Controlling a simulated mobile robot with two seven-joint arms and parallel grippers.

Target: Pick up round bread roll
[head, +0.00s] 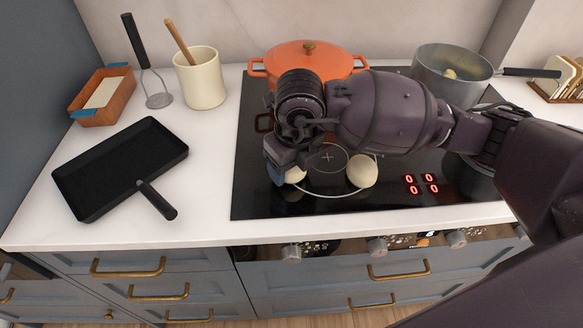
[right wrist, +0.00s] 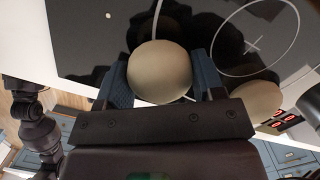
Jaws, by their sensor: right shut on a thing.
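A pale, round roll (head: 295,174) is between the fingers of my right gripper (head: 280,172), low over the front left of the black hob. My right gripper is shut on it. In the right wrist view the roll (right wrist: 160,72) shows between the two blue fingers (right wrist: 162,88). The gripper hides part of it in the head view, and I cannot tell whether it touches the hob. A second pale, round thing (head: 362,171) rests on the hob just to the right, apart from the gripper; it also shows in the right wrist view (right wrist: 255,101). My left gripper is not seen.
An orange lidded pot (head: 335,62) and a grey saucepan (head: 440,62) stand at the back of the hob (head: 250,195). A black square pan (head: 115,165), a cream crock (head: 200,80), a masher (head: 155,90) and an orange dish (head: 105,108) are on the left counter.

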